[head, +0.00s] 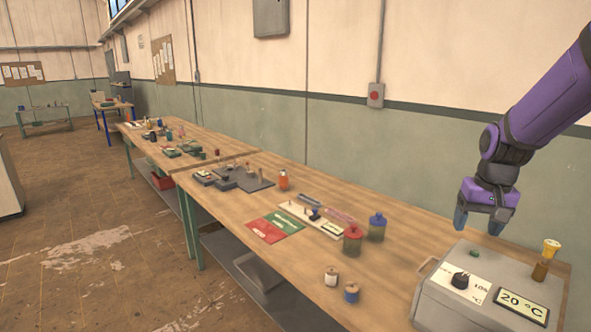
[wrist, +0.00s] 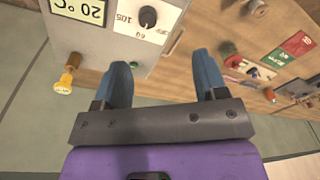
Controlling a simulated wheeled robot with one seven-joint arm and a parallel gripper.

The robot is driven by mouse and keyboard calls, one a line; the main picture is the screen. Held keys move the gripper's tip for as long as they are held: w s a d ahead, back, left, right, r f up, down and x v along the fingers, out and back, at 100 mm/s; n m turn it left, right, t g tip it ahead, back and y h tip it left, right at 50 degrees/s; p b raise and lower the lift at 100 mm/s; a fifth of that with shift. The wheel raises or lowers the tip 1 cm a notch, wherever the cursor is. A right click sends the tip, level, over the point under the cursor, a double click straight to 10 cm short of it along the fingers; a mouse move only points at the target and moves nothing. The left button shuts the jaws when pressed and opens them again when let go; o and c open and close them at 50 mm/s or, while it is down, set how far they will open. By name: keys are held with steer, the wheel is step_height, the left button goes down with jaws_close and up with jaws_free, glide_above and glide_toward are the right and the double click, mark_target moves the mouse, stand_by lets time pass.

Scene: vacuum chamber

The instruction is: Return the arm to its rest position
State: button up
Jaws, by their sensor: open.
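My purple arm reaches in from the right edge of the head view. My gripper (head: 478,222) hangs above the back of the grey control box (head: 440,302), fingers down. In the wrist view my gripper (wrist: 164,85) shows two blue fingers apart with nothing between them. The control box (wrist: 105,45) has a black knob (head: 461,280) and a display (head: 521,303) reading 20 °C. A yellow-topped valve (head: 551,248) stands at its back right. I cannot tell whether the fingers touch the box.
The long wooden bench (head: 400,262) holds a red jar (head: 352,240), a blue jar (head: 377,227), two spools (head: 351,292), and red and green mats (head: 296,220). The wall (head: 420,150) stands close behind my gripper. The floor (head: 90,250) at left is open.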

steer(key=s+a+r+n+t, duration=0.1)
steer(key=s+a+r, duration=0.2)
steer(key=s, duration=0.4)
steer(key=s+a+r+n+t, duration=0.1)
steer(key=s+a+r, duration=0.2)
steer(key=s+r, duration=0.2)
steer(key=s+a+r+n+t, duration=0.1)
steer(key=s+a+r+t, duration=0.1)
steer(key=s, duration=0.8)
step_height(320, 180, up, 2)
steer(key=shift+a+r, duration=0.15)
steer(key=shift+a, duration=0.3)
stand_by(0.4)
